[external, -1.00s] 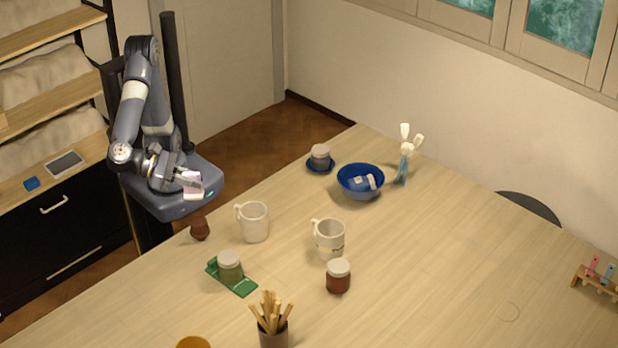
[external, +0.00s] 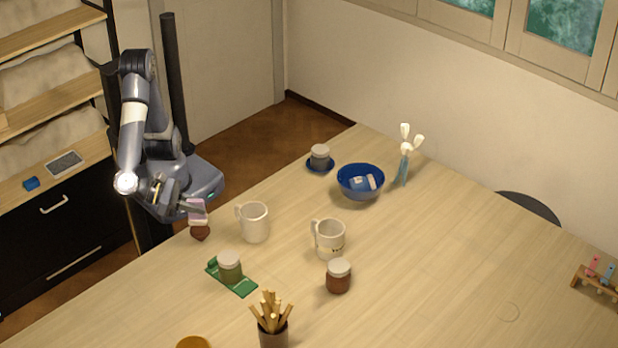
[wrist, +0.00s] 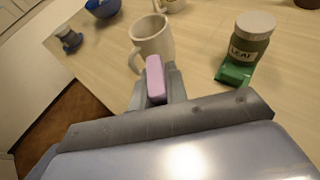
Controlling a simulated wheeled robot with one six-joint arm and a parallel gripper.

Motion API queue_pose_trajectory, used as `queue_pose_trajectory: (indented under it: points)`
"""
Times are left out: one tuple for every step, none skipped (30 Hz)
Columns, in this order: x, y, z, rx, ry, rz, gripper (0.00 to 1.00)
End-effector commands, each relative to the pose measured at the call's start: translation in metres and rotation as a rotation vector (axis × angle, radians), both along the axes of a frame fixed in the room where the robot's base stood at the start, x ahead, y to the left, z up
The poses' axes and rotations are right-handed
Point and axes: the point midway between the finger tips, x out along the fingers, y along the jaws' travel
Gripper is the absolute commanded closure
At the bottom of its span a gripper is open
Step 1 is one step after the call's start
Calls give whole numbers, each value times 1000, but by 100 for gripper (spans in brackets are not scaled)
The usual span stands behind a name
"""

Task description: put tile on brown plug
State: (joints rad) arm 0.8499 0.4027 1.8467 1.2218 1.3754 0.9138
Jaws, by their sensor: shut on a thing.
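The tile also shows between the fingers in the wrist view (wrist: 155,78). The brown plug (external: 200,232) stands on the table directly below the tile in the external view. Whether the tile touches the plug or hangs just above it, I cannot tell. In the wrist view the plug is hidden behind the gripper and tile.
A white mug (external: 254,222) stands close to the right of the plug. A green-filled jar (external: 229,266) sits on a green tray (external: 243,289) in front. A second mug (external: 328,239), a red-brown jar (external: 338,277) and a blue bowl (external: 361,184) stand farther right.

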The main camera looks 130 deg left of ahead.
Motion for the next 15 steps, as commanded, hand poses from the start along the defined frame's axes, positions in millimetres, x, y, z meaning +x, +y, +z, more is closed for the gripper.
queue_pose_trajectory:
  points:
    - [0,0,-2,1,1,0,85]
    - [0,0,-1,0,0,0,82]
    - [0,0,-1,0,0,0,79]
    - [0,0,-1,0,0,0,77]
    - [0,0,-1,0,0,0,74]
    - [0,0,-1,0,0,0,71]
    - [0,0,-1,0,0,0,68]
    - [0,0,-1,0,0,0,66]
    - [0,0,-1,0,0,0,64]
    - [0,0,-1,0,0,0,64]
    - [0,0,-1,0,0,0,64]
    - [0,0,-1,0,0,0,64]
    - [0,0,-1,0,0,0,64]
    - [0,0,-1,0,0,0,64]
    - [0,0,-1,0,0,0,64]
